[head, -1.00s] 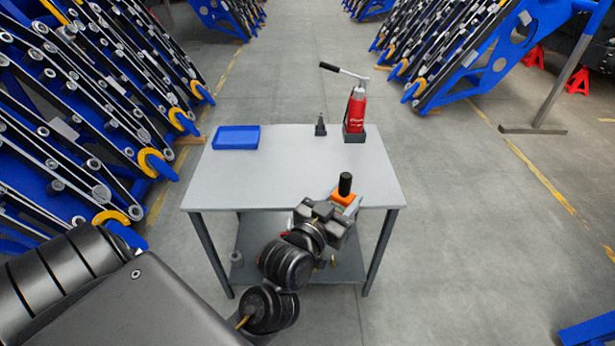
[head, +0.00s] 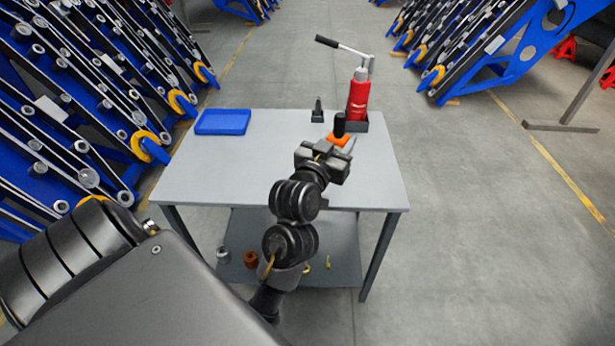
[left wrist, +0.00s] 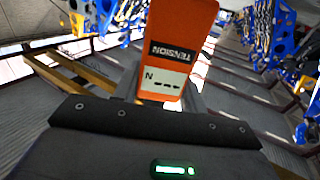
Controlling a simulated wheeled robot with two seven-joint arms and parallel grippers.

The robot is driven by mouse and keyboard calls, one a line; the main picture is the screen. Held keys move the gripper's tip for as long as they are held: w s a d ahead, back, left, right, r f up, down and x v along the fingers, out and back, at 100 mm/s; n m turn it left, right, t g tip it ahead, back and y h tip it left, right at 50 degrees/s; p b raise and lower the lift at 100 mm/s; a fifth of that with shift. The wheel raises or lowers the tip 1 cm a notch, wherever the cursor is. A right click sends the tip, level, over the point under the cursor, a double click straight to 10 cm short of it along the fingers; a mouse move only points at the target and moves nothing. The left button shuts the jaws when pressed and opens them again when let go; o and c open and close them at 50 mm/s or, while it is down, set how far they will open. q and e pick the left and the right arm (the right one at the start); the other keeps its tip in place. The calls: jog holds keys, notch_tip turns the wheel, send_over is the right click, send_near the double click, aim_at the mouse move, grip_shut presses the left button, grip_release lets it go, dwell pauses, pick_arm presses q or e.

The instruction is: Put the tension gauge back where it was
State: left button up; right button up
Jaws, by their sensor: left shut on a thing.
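The tension gauge is orange with a black top and a label reading TENSION. It shows in the head view (head: 338,139) and large in the left wrist view (left wrist: 178,50). My left gripper (head: 328,154) is shut on the gauge and holds it over the right half of the grey table (head: 200,178). The gripper hides the gauge's lower part. I cannot tell whether the gauge touches the table. My right gripper is not in view.
A red bottle-like tool with a long handle (head: 358,95) stands in a dark holder at the table's back right. A small dark stand (head: 318,112) is left of it. A blue tray (head: 222,122) lies at the back left. Small parts lie on the lower shelf (head: 345,262). The table's left half is mostly clear.

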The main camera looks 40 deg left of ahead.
aim_at(328, 139)
pick_arm(q)
jog(key=shift+w+a+f+y+b, duration=0.3)
jog(key=shift+w+a+f+b, duration=0.15)
jog(key=shift+a+f, duration=0.35)
jog(key=shift+s+a+r+n, duration=0.1)
jog(key=shift+a+r+n, duration=0.05)
jog(key=shift+a+n, duration=0.3)
jog(key=shift+a, duration=0.35)
jog(key=w+a+f, duration=0.3)
jog(key=a+f, duration=0.2)
jog(key=f, duration=0.1)
jog(key=w+a+f, duration=0.3)
jog(key=a+f, duration=0.3)
jog(key=f, duration=0.1)
jog(key=shift+w+a, duration=0.25)
jog(key=shift+a, duration=0.05)
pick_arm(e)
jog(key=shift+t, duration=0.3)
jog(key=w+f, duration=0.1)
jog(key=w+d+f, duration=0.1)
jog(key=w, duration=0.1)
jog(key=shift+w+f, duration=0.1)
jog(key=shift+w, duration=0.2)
